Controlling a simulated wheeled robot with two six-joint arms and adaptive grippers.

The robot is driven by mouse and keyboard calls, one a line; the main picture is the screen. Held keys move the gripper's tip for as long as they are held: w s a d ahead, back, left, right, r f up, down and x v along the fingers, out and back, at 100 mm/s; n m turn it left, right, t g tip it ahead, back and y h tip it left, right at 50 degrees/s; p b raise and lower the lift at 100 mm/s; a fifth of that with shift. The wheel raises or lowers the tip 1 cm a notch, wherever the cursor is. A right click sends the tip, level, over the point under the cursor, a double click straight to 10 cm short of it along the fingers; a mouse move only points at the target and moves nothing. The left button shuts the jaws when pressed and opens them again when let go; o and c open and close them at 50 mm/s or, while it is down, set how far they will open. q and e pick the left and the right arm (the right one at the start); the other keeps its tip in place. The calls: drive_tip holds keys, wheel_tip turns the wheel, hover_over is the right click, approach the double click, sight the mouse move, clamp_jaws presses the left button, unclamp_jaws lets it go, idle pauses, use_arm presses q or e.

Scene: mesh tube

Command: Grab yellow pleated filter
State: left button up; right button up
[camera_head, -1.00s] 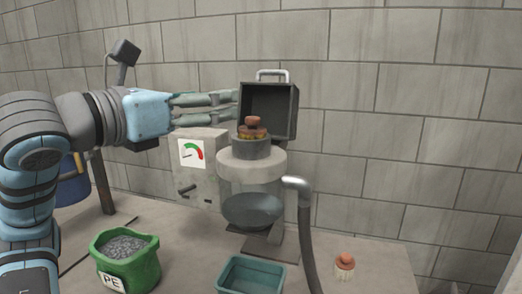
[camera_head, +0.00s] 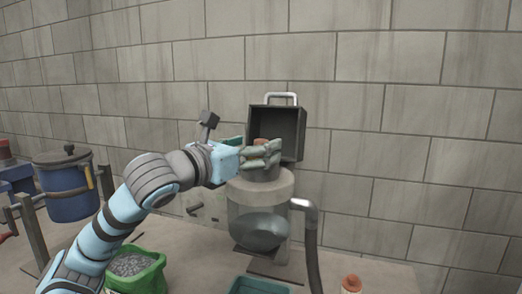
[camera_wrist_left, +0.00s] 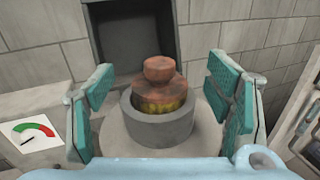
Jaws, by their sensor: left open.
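The yellow pleated filter (camera_wrist_left: 160,104) sits in a grey round collar on top of the machine in the left wrist view. Only a thin yellow band shows under its reddish-brown cap and knob (camera_wrist_left: 159,70). My left gripper (camera_wrist_left: 160,98) is open, with one teal-padded finger on each side of the filter and collar, apart from both. In the head view my left gripper (camera_head: 262,154) is at the top of the machine, and its fingers hide most of the filter. My right gripper is not in view.
An open dark box lid (camera_head: 290,128) stands behind the filter. The machine's clear bowl (camera_head: 262,228) and bent pipe (camera_head: 308,215) are below. A green bucket of grey pellets (camera_head: 133,265), a teal tray (camera_head: 258,286) and a reddish-capped object (camera_head: 351,283) are in front.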

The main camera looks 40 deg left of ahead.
use_arm(q)
drive_tip(key=w+p, duration=0.1)
drive_tip(key=w, duration=0.1)
drive_tip(key=shift+w+r, duration=0.15)
drive_tip(key=shift+w, duration=0.3)
drive_tip(key=shift+s, duration=0.2)
drive_tip(key=c, duration=1.5)
drive_tip(key=shift+c, duration=0.2)
